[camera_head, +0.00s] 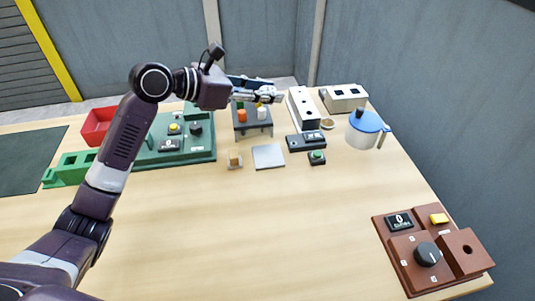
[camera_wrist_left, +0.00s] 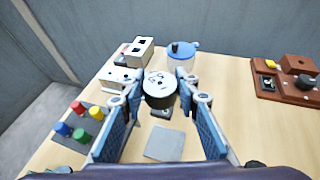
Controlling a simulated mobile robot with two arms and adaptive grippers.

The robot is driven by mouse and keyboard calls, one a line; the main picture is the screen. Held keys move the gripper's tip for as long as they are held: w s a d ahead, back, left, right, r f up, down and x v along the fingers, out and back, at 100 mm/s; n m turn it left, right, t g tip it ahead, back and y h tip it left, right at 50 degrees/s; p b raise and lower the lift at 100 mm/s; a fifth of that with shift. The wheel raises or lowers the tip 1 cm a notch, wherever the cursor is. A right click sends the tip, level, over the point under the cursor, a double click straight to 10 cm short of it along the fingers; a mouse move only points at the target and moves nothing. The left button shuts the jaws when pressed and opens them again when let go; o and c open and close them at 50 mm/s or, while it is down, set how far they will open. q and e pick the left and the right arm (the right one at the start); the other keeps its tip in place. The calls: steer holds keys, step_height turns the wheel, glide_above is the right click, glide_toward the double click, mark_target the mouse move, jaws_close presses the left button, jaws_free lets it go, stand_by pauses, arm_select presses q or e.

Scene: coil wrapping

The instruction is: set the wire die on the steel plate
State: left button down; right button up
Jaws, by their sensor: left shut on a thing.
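My left gripper (camera_wrist_left: 158,92) is shut on the wire die (camera_wrist_left: 158,88), a round grey piece with a dark side and small dark marks on its pale top. The die sits between the two fingertips, in the air. In the head view my left gripper (camera_head: 270,95) is over the back of the table, and I cannot make out the die clearly there. The steel plate (camera_head: 268,156) is a flat light grey square lying bare on the table, also seen in the left wrist view (camera_wrist_left: 165,144). The gripper is apart from it. My right gripper is not in view.
A stand (camera_head: 252,131) with coloured cylinders, a white block (camera_head: 304,109) and a dark control box (camera_head: 306,142) stand behind the plate.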

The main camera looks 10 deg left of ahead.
arm_select(q)
glide_above(267, 155)
step_height(267, 155, down, 14)
steer(key=shift+f, duration=0.7)
step_height(267, 155, down, 4)
steer(key=shift+r+b, duration=0.25)
steer(key=shift+b, duration=0.1)
steer(key=shift+f, duration=0.15)
steer(key=shift+f, duration=0.1)
steer(key=c, duration=1.5)
jaws_free()
steer(key=shift+o, duration=0.2)
